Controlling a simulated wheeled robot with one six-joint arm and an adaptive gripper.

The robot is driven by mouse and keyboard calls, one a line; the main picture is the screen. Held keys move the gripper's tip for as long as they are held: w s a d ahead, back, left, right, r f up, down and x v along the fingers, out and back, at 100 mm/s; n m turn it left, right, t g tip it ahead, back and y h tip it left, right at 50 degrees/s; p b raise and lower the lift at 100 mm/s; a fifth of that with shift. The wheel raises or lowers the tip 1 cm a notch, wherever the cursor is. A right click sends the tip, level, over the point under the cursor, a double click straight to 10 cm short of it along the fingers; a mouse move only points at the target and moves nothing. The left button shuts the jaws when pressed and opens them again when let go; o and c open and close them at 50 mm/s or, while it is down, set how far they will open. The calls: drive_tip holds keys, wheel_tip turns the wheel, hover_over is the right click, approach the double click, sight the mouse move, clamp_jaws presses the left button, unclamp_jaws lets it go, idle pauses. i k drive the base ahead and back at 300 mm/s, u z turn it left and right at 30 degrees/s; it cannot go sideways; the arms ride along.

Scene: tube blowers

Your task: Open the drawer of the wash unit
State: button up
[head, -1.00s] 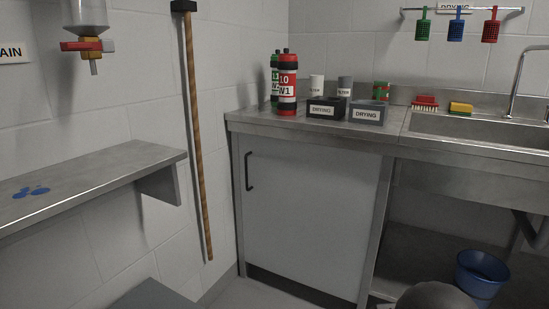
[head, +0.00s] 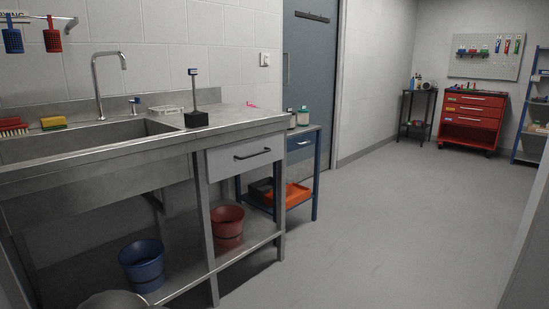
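The wash unit (head: 165,140) is a steel counter with a sink (head: 90,137) at the left of the head view. Its drawer (head: 242,158) is a grey front with a dark bar handle (head: 252,153), under the right end of the counter. The drawer front looks flush with the frame, so it is shut. My gripper is not in view.
A blue bucket (head: 142,264) and a red bucket (head: 229,226) stand on the lower shelf. A small blue-framed table (head: 317,165) stands past the unit's right end. A red tool cabinet (head: 471,121) is at the back right. The floor (head: 375,220) in front and right is clear.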

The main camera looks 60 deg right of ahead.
sight(223, 161)
drive_tip(key=z, duration=2.45)
drive_tip(key=i, duration=0.7)
drive_tip(key=u, duration=0.7)
